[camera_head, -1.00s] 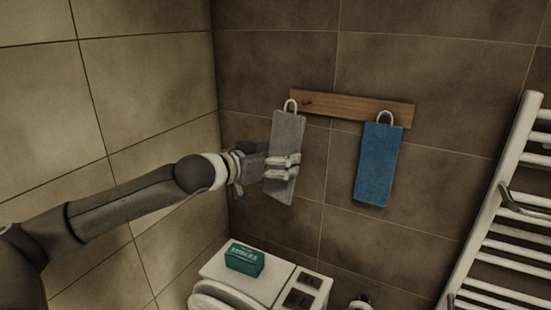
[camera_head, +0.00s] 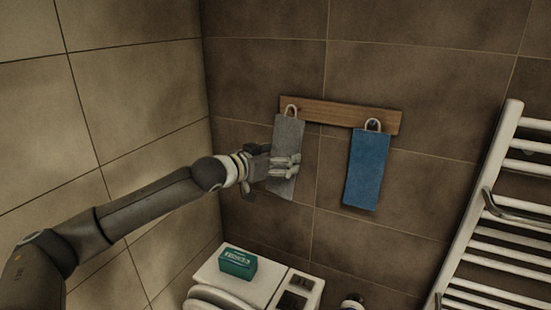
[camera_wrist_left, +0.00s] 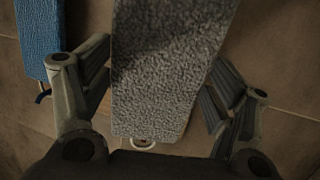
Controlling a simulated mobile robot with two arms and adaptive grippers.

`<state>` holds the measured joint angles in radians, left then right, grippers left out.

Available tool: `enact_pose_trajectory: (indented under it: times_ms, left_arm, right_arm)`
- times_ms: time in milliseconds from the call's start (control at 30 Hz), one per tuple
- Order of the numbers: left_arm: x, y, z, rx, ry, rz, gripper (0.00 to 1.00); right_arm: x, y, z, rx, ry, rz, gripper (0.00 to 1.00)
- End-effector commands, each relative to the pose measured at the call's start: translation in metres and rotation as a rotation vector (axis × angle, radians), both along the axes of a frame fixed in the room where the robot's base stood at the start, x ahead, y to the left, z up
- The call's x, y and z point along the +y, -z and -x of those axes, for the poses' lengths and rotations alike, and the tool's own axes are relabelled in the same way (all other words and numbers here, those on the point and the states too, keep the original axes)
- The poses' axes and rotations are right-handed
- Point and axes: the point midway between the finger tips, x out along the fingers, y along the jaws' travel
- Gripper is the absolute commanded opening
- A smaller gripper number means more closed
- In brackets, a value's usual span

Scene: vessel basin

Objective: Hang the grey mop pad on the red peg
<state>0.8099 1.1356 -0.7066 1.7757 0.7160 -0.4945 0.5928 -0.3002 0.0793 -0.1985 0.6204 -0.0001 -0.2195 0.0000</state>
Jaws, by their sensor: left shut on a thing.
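The grey mop pad (camera_head: 288,132) hangs upright in front of the left end of the wooden rail (camera_head: 335,114), with its white loop (camera_head: 291,109) at the top. My left gripper (camera_head: 284,166) is shut on the pad's lower half. In the left wrist view the pad (camera_wrist_left: 165,60) lies between the fingers, with its loop (camera_wrist_left: 143,144) at the bottom edge. The red peg cannot be made out now; the loop and pad top cover that area. I cannot tell whether the loop is around the peg. My right gripper is not in view.
A blue pad (camera_head: 366,170) hangs by its loop from the rail's right part. A white towel radiator (camera_head: 470,215) stands at the right. Below are a white toilet (camera_head: 268,283) and a green box (camera_head: 238,263). The wall between the pads is clear.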

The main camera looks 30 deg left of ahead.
Motion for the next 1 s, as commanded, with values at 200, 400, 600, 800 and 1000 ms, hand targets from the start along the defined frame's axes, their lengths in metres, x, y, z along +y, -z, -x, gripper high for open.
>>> enact_pose_trajectory:
  times_ms: [200,400,600,800,1000]
  left_arm:
    - [0.001,0.000,-0.014,0.000,0.000,0.001,0.57]
    - [0.001,0.005,-0.023,0.000,0.000,0.002,0.57]
    - [0.001,0.010,-0.028,0.000,0.000,0.001,0.57]
    - [0.002,0.012,-0.029,-0.001,-0.001,0.001,0.57]
    - [0.002,0.013,-0.029,-0.001,0.000,0.000,0.57]
  right_arm:
    - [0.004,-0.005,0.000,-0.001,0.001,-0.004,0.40]
    - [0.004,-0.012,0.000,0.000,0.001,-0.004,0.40]
    - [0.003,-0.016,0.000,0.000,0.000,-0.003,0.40]
    - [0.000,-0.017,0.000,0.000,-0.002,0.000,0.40]
    - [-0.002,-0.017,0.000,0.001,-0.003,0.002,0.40]
